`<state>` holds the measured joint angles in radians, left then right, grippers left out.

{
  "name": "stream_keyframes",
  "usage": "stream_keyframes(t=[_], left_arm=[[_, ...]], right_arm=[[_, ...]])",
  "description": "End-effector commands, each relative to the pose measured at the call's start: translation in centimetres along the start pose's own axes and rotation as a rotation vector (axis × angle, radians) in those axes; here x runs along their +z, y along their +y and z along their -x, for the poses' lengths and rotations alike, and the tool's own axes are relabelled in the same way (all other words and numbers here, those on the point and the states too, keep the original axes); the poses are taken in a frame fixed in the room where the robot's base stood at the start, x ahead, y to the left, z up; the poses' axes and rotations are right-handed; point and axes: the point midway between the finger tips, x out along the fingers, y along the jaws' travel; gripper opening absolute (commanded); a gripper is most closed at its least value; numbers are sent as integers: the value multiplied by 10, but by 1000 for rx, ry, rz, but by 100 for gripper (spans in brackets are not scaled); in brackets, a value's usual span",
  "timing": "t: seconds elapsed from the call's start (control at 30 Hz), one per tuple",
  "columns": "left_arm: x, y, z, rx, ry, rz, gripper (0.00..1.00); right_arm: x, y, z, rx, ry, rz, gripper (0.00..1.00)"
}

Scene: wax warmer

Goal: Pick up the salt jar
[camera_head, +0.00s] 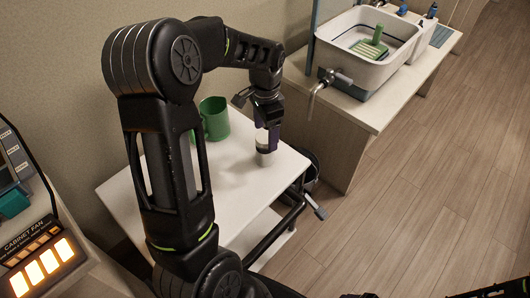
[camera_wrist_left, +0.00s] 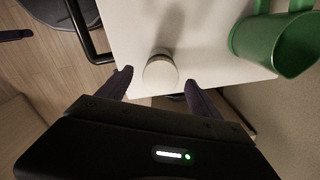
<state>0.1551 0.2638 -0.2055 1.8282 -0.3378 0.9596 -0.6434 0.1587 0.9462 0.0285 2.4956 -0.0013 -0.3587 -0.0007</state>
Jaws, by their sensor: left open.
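The salt jar, a small pale jar (camera_head: 263,158), stands upright on the small white table (camera_head: 225,190) near its right edge. In the left wrist view the jar (camera_wrist_left: 160,70) shows its round whitish top between the fingertips. My left gripper (camera_head: 267,138) is over the jar, pointing down, and partly hides it in the head view. In the left wrist view the gripper (camera_wrist_left: 158,82) is open, with one dark purple finger on each side of the jar and visible gaps.
A green mug (camera_head: 214,118) stands on the table behind and left of the jar; it shows at upper right in the left wrist view (camera_wrist_left: 278,42). A white basin with a tap (camera_head: 368,50) is on a counter at the back. A lit control panel (camera_head: 42,268) is at lower left.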

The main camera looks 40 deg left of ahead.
Motion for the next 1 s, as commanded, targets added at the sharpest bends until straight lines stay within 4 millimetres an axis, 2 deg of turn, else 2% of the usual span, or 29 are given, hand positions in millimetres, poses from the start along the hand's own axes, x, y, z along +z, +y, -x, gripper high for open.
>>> stream_keyframes(t=[0.37, 0.73, 1.0], left_arm=[[0, 0, -6, 0, 0, 0, 75], [2, 0, -52, 2, -2, 0, 75], [2, 0, -56, 0, 1, 0, 75]], right_arm=[[0, 0, 0, 0, 0, 0, 73], [0, -1, 1, 0, 0, 0, 73], [0, 0, 1, 0, 0, 0, 73]])
